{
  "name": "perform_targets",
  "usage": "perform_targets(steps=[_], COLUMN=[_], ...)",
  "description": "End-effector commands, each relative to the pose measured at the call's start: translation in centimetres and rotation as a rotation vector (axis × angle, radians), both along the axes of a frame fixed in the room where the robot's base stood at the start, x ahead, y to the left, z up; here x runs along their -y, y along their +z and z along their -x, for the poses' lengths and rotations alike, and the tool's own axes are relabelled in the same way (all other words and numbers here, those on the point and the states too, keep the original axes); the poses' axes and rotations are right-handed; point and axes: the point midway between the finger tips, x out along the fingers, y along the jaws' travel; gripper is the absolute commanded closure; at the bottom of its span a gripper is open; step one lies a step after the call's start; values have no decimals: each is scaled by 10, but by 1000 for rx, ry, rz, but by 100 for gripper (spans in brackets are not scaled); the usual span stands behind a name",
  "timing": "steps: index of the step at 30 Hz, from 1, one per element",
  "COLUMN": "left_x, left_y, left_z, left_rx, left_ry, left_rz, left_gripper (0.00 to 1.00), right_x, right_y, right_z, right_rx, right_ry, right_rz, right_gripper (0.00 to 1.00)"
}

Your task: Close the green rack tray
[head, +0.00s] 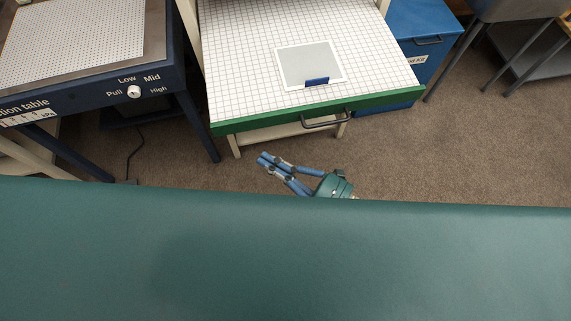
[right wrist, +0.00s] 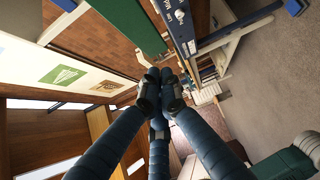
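The green rack tray (head: 230,127) juts out from its rack in the head view, with a white gridded bed, a green front edge and a dark bar handle (head: 326,121). A grey sheet with a white border (head: 308,64) and a blue tab lies on the bed. My right gripper (head: 265,159) is in front of the tray, below and left of the handle in the picture, apart from it. Its blue fingers are drawn together with nothing visible between them, as in the right wrist view (right wrist: 160,77). A green panel (right wrist: 130,22) appears beyond them there. My left gripper is out of view.
A dark blue suction table (head: 90,92) with a white knob stands left of the tray. Brown carpet (head: 460,145) in front is open.

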Motion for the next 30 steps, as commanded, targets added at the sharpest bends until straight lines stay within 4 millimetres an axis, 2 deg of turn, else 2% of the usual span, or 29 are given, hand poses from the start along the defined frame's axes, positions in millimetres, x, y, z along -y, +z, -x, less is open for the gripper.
perform_targets(steps=[5,9,13,30], left_x=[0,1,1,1], left_y=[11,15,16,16], left_z=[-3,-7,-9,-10], left_rx=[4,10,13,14], left_ry=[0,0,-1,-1], left_rz=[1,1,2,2], left_gripper=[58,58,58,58], right_x=[-33,-38,-41,-43], right_y=[3,2,1,0], right_z=[-19,-41,-51,-59], right_rx=[1,0,-1,-1], right_ry=[-1,-2,-1,-1], right_rz=[-3,0,0,0], right_gripper=[100,100,100,100])
